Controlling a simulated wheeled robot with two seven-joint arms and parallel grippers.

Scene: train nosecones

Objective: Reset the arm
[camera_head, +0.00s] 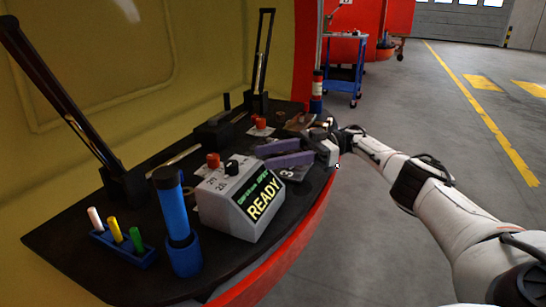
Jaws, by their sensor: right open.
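My right arm (436,190) comes in from the right. It is white with black joints and reaches to the right end of the dark console. My right gripper (270,152) has two purple fingers pointing left, spread apart with a gap between them. It is open and holds nothing that I can see. The fingers hover or rest just behind and right of the grey box with the READY screen (262,200); I cannot tell whether they touch anything. My left gripper is not in view.
The dark console (90,262) carries a blue cylinder (172,210) in a blue holder, a blue rack (124,246) with white, yellow and green pegs, red knobs and two tall black levers. A blue cart (344,72) stands behind. The grey floor at right is clear.

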